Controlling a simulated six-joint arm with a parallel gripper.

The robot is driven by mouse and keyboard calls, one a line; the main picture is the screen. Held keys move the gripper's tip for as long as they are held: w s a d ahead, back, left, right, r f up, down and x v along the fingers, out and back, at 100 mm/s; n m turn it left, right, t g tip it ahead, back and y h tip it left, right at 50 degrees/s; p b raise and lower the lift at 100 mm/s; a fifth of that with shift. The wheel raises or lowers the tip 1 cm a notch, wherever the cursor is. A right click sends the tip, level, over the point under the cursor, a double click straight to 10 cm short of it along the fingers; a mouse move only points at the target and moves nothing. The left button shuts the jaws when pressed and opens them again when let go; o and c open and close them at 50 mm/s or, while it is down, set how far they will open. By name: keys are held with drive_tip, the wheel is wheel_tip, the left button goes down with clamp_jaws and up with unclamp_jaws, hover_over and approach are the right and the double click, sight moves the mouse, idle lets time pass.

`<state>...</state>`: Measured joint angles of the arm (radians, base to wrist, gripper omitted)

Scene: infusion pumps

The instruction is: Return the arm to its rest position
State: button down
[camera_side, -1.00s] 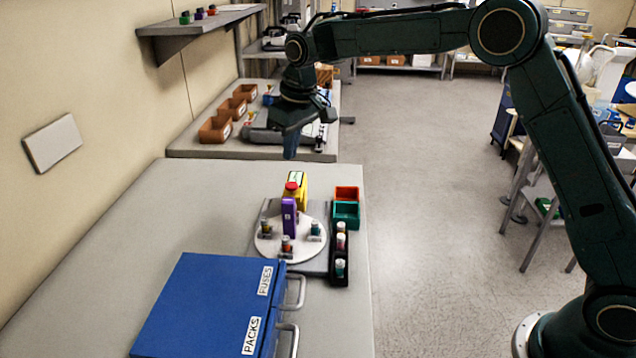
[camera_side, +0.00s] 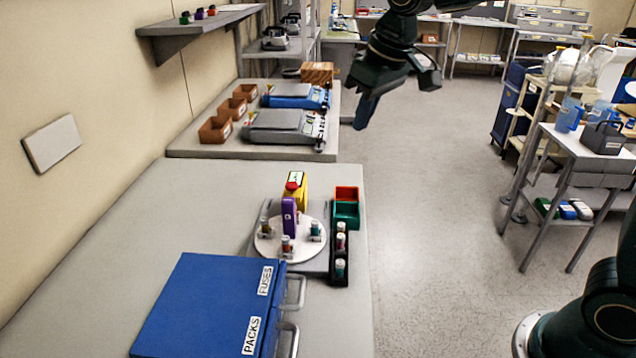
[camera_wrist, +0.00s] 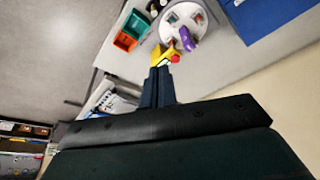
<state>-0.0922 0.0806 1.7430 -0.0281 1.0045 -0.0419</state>
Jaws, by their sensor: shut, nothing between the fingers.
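My gripper (camera_side: 362,112) is at the upper middle of the side view, in the air past the far end of the near bench and over the floor side. Its fingers point down and are together, with nothing held. In the wrist view my gripper (camera_wrist: 155,85) shows its closed fingers below the yellow block. My gripper is well apart from all of these.
A blue drawer case (camera_side: 205,300) stands at the bench front. Orange (camera_side: 346,193) and green (camera_side: 346,214) bins sit by the turntable. Infusion pumps (camera_side: 285,125) are on the far bench. A cart (camera_side: 590,150) stands at the right. The floor (camera_side: 430,220) between is clear.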

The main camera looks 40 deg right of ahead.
drive_tip(key=s+d+f+m+t, duration=0.1)
drive_tip(key=s+d+f, duration=0.1)
drive_tip(key=s, duration=1)
drive_tip(key=s+d+f+t, duration=0.1)
drive_tip(key=s+d, duration=0.1)
drive_tip(key=s, duration=1.1)
drive_tip(key=shift+d+f+m+h, duration=0.2)
drive_tip(key=shift+f+m+h, duration=0.1)
drive_tip(key=shift+f+m, duration=0.1)
